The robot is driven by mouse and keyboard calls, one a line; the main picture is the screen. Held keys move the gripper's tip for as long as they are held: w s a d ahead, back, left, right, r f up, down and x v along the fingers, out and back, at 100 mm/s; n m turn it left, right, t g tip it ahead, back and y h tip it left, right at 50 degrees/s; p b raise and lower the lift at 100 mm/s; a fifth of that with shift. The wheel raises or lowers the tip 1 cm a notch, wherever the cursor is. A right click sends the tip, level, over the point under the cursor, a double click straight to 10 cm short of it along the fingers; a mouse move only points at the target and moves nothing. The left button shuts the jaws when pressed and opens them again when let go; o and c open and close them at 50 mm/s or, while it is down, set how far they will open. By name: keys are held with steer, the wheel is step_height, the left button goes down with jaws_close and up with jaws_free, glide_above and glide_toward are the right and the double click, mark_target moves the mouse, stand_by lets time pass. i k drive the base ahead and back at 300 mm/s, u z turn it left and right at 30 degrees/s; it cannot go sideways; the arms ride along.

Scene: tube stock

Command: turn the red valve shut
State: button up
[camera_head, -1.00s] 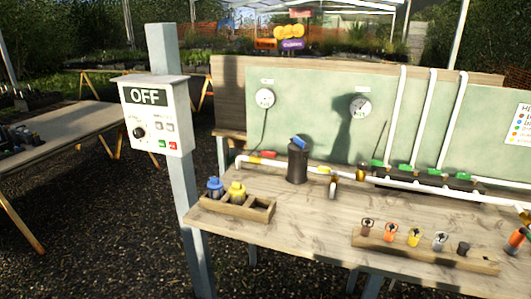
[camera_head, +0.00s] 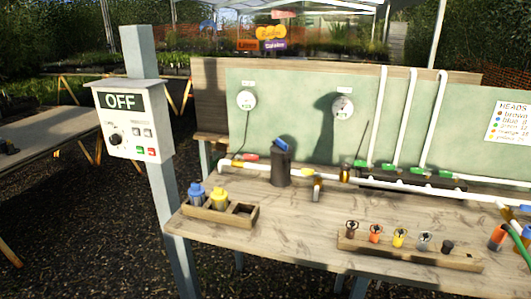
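A small red valve handle (camera_head: 250,157) shows near the left end of the white pipe (camera_head: 334,181) on the wooden bench (camera_head: 280,228). It sits at the back, left of a black cylinder with a blue top (camera_head: 281,163). The handle looks roughly in line with the pipe, but it is too small to tell its exact angle. My gripper is out of view, and nothing is seen touching the valve.
Several green valve handles (camera_head: 389,167) line the pipe at right. A wooden box (camera_head: 218,217) with blue and yellow bottles and a rack of heads (camera_head: 408,250) stand in front. A control box reading OFF (camera_head: 130,118) is on a post (camera_head: 170,205) at left.

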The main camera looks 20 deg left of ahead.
mark_target(248, 157)
steer(key=z, duration=0.25)
steer(key=k, duration=1.3)
steer(key=u, duration=1.15)
steer(key=i, duration=1)
steer(key=z, duration=0.1)
